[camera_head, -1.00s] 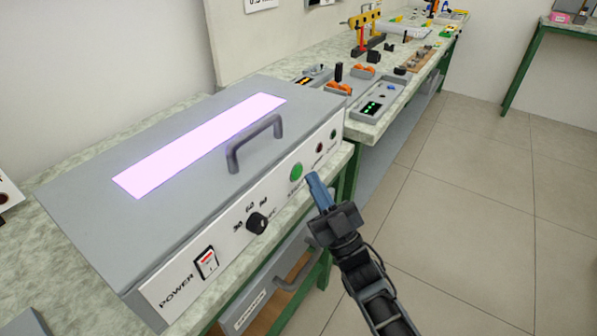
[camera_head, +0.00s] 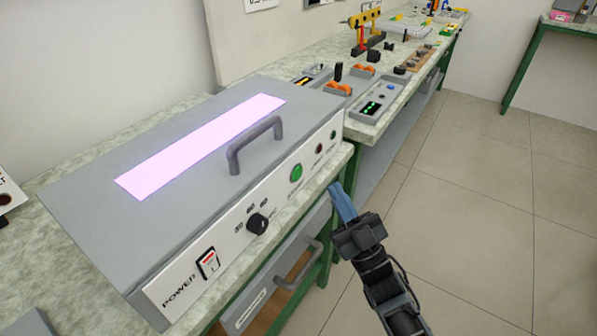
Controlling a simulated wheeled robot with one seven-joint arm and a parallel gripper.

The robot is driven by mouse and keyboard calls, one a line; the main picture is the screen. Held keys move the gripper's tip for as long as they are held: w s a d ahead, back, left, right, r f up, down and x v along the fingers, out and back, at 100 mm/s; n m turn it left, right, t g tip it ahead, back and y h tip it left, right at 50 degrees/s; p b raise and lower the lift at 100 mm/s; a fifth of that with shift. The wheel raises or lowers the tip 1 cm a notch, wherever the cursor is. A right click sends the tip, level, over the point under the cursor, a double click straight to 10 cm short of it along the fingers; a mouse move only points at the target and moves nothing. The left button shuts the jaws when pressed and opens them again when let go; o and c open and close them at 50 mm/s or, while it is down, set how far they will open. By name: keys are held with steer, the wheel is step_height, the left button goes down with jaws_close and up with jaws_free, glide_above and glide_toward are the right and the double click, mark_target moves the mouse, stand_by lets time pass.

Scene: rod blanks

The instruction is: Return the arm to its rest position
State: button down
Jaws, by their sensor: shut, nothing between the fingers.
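My gripper (camera_head: 336,188) is in front of the machine's front panel at its right end, with its blue fingers together and nothing between them. It appears apart from the panel. My black arm reaches in from the bottom right. The grey machine (camera_head: 75,200) sits on the bench with its lid down. A glowing pale pink window (camera_head: 200,147) is in the lid, beside a grey handle (camera_head: 255,145). The white front panel carries a power switch (camera_head: 208,263), a black knob (camera_head: 257,223), a green button (camera_head: 296,173) and two small lamps.
A drawer (camera_head: 275,290) with a handle is under the bench in front of the machine. A second bench (camera_head: 400,112) runs to the back with a grey device, orange parts and a yellow tool stand (camera_head: 362,30). The tiled floor (camera_head: 480,200) on the right is clear.

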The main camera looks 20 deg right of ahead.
stand_by(0.7)
steer(key=s+f+m+g+h, duration=0.2)
steer(key=s+m+h, duration=0.1)
steer(key=s, duration=0.8)
steer(key=s+f+m+g+h, duration=0.2)
steer(key=s+h, duration=0.2)
steer(key=s, duration=0.7)
steer(key=s+r+m+g, duration=0.1)
steer(key=s+r+g, duration=0.2)
steer(key=s, duration=0.5)
steer(key=s+r+m+g+h+p, duration=0.1)
steer(key=s+r+g, duration=0.2)
steer(key=s, duration=0.5)
steer(key=shift+s+a+r, duration=0.25)
steer(key=shift+a+r, duration=0.2)
steer(key=shift+r, duration=0.4)
